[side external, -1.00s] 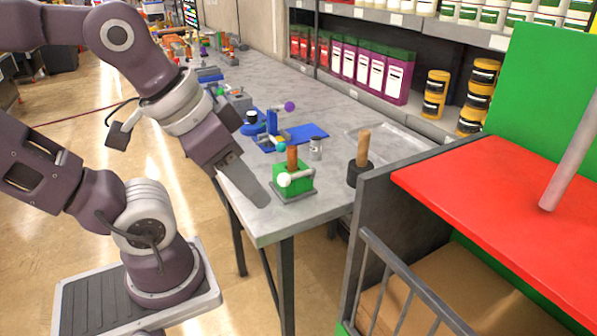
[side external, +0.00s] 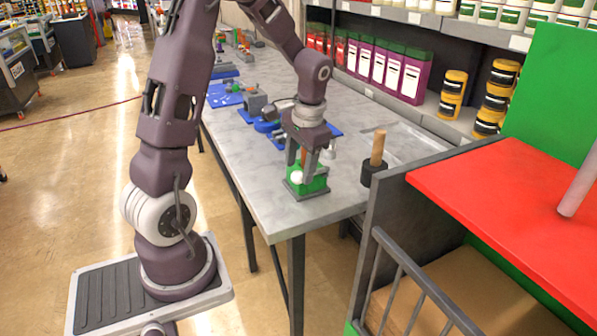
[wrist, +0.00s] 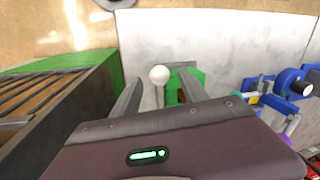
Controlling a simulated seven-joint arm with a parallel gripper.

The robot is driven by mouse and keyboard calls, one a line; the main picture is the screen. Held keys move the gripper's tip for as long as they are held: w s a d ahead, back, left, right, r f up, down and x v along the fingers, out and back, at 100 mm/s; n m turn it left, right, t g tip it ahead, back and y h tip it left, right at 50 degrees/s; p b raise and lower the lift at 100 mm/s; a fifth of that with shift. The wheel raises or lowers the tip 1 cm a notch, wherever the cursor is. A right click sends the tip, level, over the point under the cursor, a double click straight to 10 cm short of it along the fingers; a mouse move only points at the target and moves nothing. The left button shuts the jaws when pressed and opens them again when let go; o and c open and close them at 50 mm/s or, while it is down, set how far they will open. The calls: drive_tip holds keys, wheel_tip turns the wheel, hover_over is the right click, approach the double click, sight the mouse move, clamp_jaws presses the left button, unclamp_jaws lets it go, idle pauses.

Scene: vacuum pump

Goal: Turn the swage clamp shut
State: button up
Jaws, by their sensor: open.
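The swage clamp is a green block (side external: 318,184) on a grey base at the table's near end, with a white ball knob (side external: 297,177) on its lever. An orange-brown rod rises from the block, now mostly hidden by my gripper (side external: 300,168). My gripper is open and points down over the clamp, its fingers on either side of the rod's top. In the wrist view, the white knob (wrist: 160,74) shows between the fingertips (wrist: 160,82), with the green block (wrist: 173,98) behind and right of it. I cannot tell whether the fingers touch the lever.
A wooden-handled tool (side external: 378,150) in a black holder stands to the clamp's right. Blue fixtures (side external: 268,126) lie behind the clamp. A dark-framed bench with a red top (side external: 490,190) stands close on the right. The grey table (side external: 270,200) is clear left of the clamp.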

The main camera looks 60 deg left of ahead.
drive_tip(key=shift+a+f, duration=0.2)
drive_tip(key=shift+f, duration=0.9)
clamp_jaws()
idle(0.6)
